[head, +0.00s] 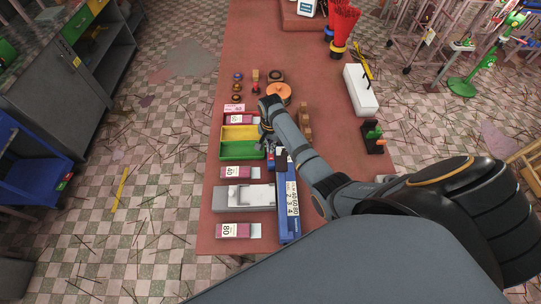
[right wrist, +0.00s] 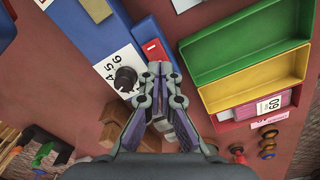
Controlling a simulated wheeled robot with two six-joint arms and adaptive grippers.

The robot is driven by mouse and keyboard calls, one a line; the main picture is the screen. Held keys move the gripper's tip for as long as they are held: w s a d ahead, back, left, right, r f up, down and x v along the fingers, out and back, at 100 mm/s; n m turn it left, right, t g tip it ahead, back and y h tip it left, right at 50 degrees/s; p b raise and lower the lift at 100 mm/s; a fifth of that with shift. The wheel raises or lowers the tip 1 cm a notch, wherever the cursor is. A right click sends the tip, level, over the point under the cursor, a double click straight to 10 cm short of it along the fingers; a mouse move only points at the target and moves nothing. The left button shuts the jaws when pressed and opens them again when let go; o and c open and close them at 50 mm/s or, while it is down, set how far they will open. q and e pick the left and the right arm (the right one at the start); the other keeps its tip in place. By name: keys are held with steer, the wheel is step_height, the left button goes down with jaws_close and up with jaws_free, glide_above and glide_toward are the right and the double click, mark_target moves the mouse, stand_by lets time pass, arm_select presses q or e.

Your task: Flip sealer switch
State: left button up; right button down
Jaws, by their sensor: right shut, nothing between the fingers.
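The sealer appears to be the long blue box (head: 288,215) near the front edge of the red table, with a numbered white label. In the right wrist view, the blue box (right wrist: 82,32) shows a black knob (right wrist: 126,79) on the label and a small red switch (right wrist: 153,49) at its end. My right gripper (right wrist: 160,69) is shut and empty, its fingertips close to the switch. I cannot tell whether they touch it. In the head view, the gripper (head: 266,138) is partly hidden by its own wrist. My left gripper is not in view.
A yellow and green tray (right wrist: 244,47) lies beside the gripper. Pink boxes (head: 236,172) and a grey device (head: 243,197) lie left of the sealer. Wooden blocks (head: 305,120) stand on the right, and a white box (head: 360,90) is farther back.

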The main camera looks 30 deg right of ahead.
steer(key=shift+f+b, duration=0.6)
steer(key=shift+f, duration=0.5)
stand_by(0.4)
steer(key=shift+s, duration=0.1)
step_height(320, 180, up, 3)
steer(key=p, duration=0.3)
steer(key=shift+f, duration=0.2)
steer(key=shift+r, duration=2.2)
steer(key=shift+f, duration=0.1)
